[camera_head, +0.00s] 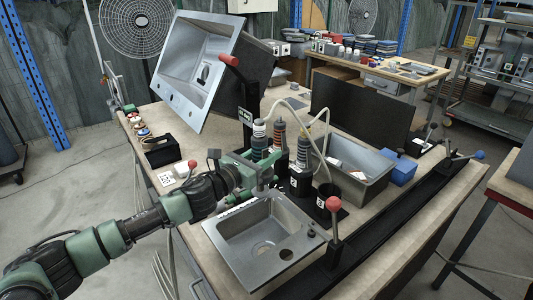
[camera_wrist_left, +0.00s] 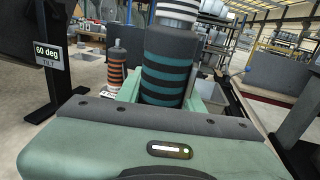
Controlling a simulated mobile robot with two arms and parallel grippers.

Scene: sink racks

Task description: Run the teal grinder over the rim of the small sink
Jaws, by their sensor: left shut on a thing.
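The teal grinder (camera_head: 259,141), a dark upright cylinder with teal bands and a white-striped top, stands in my left gripper (camera_head: 262,166). In the left wrist view the grinder (camera_wrist_left: 167,70) rises between the green fingers, which are shut on it. Its lower end is hidden by the gripper, so I cannot tell whether it touches its holder. The small sink (camera_head: 228,226), a grey metal basin with a drain hole, lies flat at the front of the bench, just below and in front of the gripper. My right gripper is not in view.
An orange-banded grinder (camera_head: 279,134) and a grey-banded one (camera_head: 303,149) stand close right of the held one. A large sink (camera_head: 190,105) is tilted up behind. A red-knobbed lever (camera_head: 334,204) stands by the small sink's right side.

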